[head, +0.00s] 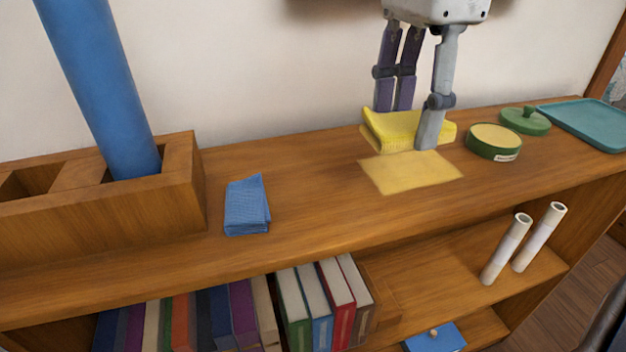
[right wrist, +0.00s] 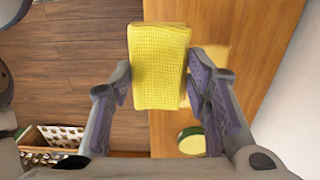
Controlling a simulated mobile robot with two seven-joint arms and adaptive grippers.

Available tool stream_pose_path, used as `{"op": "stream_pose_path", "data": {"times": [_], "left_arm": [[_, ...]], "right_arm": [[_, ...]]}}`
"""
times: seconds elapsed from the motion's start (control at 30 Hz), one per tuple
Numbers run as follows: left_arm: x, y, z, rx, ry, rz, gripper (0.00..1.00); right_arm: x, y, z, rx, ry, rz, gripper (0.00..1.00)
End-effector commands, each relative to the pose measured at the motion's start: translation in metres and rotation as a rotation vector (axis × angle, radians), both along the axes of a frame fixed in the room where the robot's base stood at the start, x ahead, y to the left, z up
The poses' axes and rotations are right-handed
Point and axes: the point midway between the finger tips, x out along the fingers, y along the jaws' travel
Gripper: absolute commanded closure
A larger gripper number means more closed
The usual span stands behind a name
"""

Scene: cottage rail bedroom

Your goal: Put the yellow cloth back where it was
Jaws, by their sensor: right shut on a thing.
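My right gripper (head: 412,128) is shut on the folded yellow cloth (head: 385,136), which also shows between the fingers in the right wrist view (right wrist: 160,65). The cloth looks held above the wooden shelf top (head: 310,200); the exact gap is hard to tell. A flat pale-yellow rectangle (head: 410,174) lies on the shelf top, in front of the cloth in the head view. Part of this rectangle shows beside the cloth in the right wrist view (right wrist: 214,58). My left gripper is not in view.
A folded blue cloth (head: 246,205) and a wooden box (head: 150,217) holding a blue tube (head: 100,85) are to the left. A green-and-yellow tin (head: 493,142), a green lid (head: 525,120) and a teal tray (head: 588,122) are to the right. Books and two white tubes stand below.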

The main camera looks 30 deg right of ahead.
Motion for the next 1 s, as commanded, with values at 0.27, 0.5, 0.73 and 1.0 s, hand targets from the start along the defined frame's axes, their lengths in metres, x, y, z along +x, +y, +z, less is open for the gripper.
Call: {"op": "stream_pose_path", "data": {"times": [0.27,0.5,0.73,1.0], "left_arm": [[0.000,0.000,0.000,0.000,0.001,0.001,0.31],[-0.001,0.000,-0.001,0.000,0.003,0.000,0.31],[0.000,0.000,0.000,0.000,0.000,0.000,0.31],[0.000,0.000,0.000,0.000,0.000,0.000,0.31]], "right_arm": [[0.064,0.039,-0.053,-0.005,0.006,0.001,0.78],[0.086,0.053,-0.084,-0.003,0.003,0.002,0.78],[0.087,0.053,-0.113,0.000,-0.001,0.000,0.78],[0.087,0.053,-0.115,-0.001,0.000,0.000,0.78]]}}
